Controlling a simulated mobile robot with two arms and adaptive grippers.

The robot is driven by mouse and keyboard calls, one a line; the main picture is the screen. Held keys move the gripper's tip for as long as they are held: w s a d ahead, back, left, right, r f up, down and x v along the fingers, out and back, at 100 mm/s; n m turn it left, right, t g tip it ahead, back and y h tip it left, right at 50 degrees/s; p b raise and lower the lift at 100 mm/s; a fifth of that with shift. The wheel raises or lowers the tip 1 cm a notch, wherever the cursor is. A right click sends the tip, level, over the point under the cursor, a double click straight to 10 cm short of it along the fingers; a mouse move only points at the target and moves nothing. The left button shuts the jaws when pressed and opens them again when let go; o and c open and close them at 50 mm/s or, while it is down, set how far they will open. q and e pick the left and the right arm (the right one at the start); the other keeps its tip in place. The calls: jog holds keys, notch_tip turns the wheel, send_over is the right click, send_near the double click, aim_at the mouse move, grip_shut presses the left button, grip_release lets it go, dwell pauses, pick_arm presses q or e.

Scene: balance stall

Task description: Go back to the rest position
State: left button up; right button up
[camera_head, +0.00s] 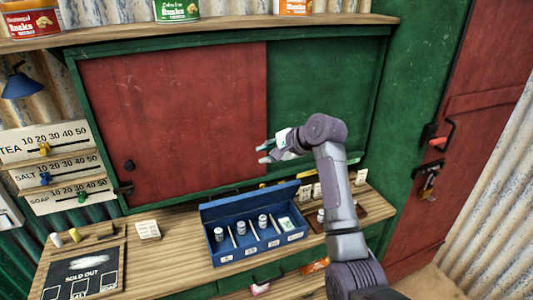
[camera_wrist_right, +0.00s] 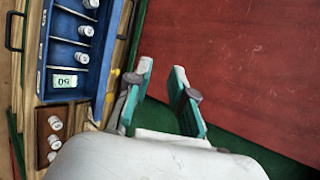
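My right arm reaches up from the lower right in the head view. Its gripper (camera_head: 264,153) hangs in the air in front of the red sliding panel, near that panel's right edge. In the right wrist view the two teal-edged fingers (camera_wrist_right: 162,70) stand apart with nothing between them, so it is open and empty. My left gripper is in neither view.
A blue box (camera_head: 212,247) with divided weights stands on the wooden counter (camera_head: 165,262), below my right gripper. A brown weight block (camera_head: 376,207) sits right of it. The red panel (camera_head: 180,120) and a top shelf (camera_head: 230,27) bound the back.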

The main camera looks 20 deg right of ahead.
dwell(0.4)
jog(key=s+d+f+n+g+h+b, duration=0.1)
jog(key=s+f+n+g+h+b, duration=0.2)
jog(key=f, duration=1.7)
jog(key=s+f+n+b, duration=0.1)
jog(key=s+f+b, duration=0.3)
jog(key=f, duration=1.6)
jog(key=s+f+n+g+h+b, duration=0.25)
jog(key=s+f+n, duration=0.35)
jog(key=s+f, duration=1.7)
jog(key=s+f+n+b, duration=0.1)
jog(key=s+f+n, duration=0.1)
jog(key=s+f, duration=0.4)
jog(key=s+f+n+g+b, duration=0.1)
jog(key=s+f, duration=0.5)
jog(key=s, duration=0.9)
jog(key=s+f+n+g+b, duration=0.1)
jog(key=s+f+n+b, duration=0.2)
jog(key=s, duration=0.8)
notch_tip(320, 180, down, 3)
jog(key=shift+n, duration=1.1)
jog(key=shift+g, duration=0.25)
